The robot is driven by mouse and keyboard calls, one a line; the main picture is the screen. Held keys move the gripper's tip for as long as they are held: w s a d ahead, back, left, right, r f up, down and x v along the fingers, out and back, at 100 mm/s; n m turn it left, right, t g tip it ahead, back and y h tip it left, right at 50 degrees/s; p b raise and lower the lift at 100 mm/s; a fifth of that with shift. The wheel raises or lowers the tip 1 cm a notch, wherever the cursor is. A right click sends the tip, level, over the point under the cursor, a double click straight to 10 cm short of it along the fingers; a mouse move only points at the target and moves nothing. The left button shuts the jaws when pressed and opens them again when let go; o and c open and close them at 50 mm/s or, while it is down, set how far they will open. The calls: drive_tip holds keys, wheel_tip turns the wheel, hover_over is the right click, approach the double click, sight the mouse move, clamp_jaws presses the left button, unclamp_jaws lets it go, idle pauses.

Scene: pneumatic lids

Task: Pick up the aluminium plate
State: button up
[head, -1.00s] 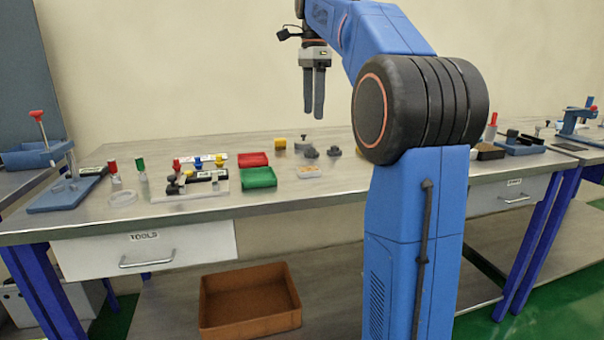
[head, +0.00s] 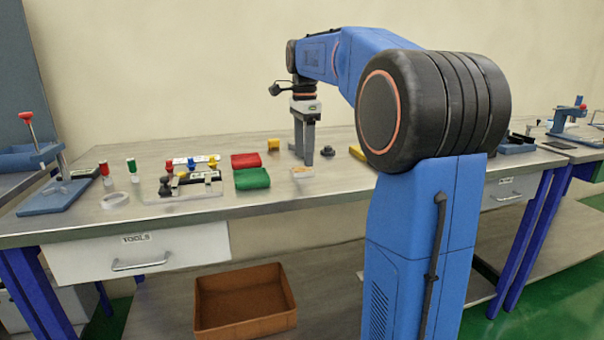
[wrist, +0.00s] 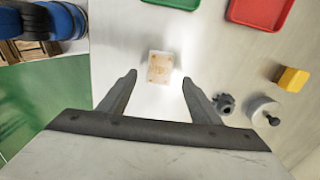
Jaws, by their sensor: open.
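A small pale rectangular plate-like piece (wrist: 159,68) with orange marks lies flat on the bench; I cannot tell for certain that it is the aluminium plate. In the head view the piece (head: 302,173) sits just beside and below the fingertips, partly near them. My gripper (head: 304,160) points straight down, open and empty. In the wrist view the open fingers (wrist: 159,77) reach to either side of the piece, which lies between and slightly beyond their tips. The height gap is hard to judge. A light plate (head: 160,196) carrying black and coloured parts lies further left on the bench.
A red tray (head: 246,160) and a green tray (head: 252,179) lie left of my gripper. A yellow block (wrist: 291,79), a dark knob (wrist: 224,103) and a round pale piece with a dark knob (wrist: 262,112) stand close to the right finger in the wrist view.

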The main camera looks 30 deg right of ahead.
sight(302, 169)
drive_tip(key=shift+a+f, duration=0.15)
drive_tip(key=shift+f, duration=0.8)
drive_tip(key=shift+a+f, duration=0.15)
drive_tip(key=shift+f, duration=0.8)
drive_tip(key=shift+c, duration=0.4)
drive_tip(key=c, duration=1.1)
drive_tip(key=shift+r, duration=0.15)
